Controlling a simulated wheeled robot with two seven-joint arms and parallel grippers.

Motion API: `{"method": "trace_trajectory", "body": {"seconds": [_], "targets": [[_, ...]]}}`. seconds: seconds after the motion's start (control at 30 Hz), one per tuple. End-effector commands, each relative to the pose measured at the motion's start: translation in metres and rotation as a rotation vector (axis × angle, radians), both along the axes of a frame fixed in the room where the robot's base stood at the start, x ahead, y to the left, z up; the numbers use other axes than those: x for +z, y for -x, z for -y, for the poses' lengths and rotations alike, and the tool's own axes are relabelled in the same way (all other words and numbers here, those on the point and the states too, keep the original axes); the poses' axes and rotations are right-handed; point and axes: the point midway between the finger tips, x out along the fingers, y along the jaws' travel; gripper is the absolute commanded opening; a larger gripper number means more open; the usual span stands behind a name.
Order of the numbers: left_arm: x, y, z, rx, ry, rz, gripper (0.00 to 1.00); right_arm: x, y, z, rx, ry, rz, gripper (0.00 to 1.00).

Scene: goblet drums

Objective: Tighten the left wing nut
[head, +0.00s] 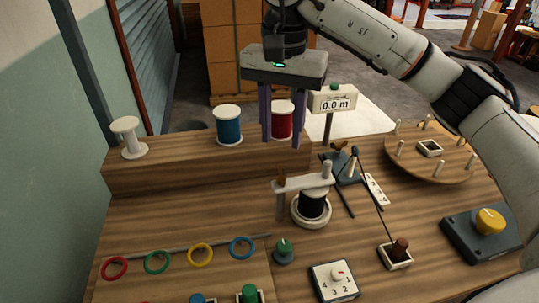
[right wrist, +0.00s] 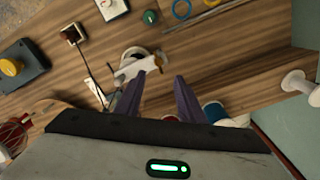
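A white crossbar clamp (head: 305,183) stands over a black spool (head: 312,204) on a round white base on the bench. A small orange-brown wing nut (head: 281,174) sits at the bar's left end; a pale post (head: 327,170) stands at its right end. My right gripper (head: 282,142) points down with its two purple fingers apart and nothing between them. It is above and behind the left end of the bar, in front of the red spool. The right wrist view also shows the open fingers (right wrist: 160,76) and the bar (right wrist: 138,68) beyond their tips. My left gripper is not in view.
A raised wooden shelf (head: 190,170) holds a blue spool (head: 229,126), a red spool (head: 283,122) and a white spool (head: 129,139). A metre sign (head: 332,101) stands beside the gripper. A round pegged board (head: 408,164) and yellow knob box (head: 482,234) lie right.

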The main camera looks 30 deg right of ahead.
Motion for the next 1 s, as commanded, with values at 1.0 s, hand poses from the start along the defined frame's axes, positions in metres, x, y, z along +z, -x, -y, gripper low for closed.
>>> {"method": "trace_trajectory", "body": {"seconds": [1.0], "targets": [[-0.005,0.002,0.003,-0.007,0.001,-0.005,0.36,-0.097,0.001,0.0,0.0,-0.001,-0.001,0.26]]}}
